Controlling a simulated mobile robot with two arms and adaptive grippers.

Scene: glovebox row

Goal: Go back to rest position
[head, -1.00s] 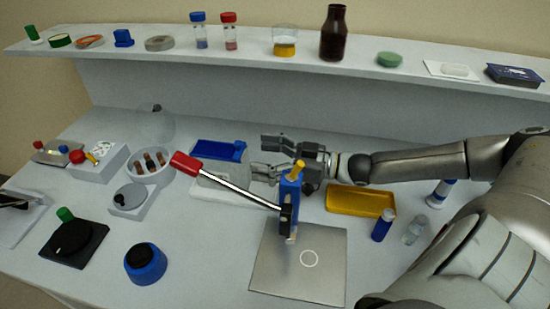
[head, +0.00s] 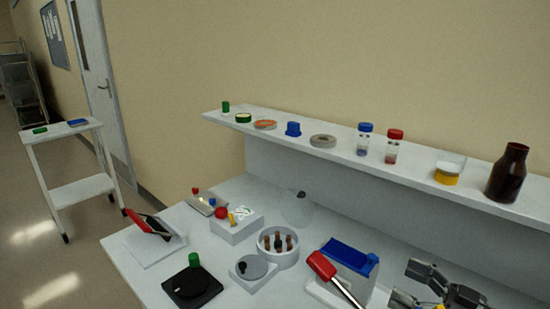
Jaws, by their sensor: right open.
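My right gripper (head: 424,287) shows at the lower right corner of the head view, cut off by the frame's bottom. Its dark fingers are apart, with nothing seen between them. It is just right of a pale box with a blue lid (head: 349,257). A red-handled lever (head: 321,266) stands in front of that box, its lower end out of the frame. My left gripper is not in view.
The bench (head: 140,278) holds a white holder with brown vials (head: 278,247), a grey round dial (head: 253,268) and a black plate with a green knob (head: 191,284). A shelf (head: 408,178) runs behind with bottles. A white cart (head: 82,190) stands left across open floor.

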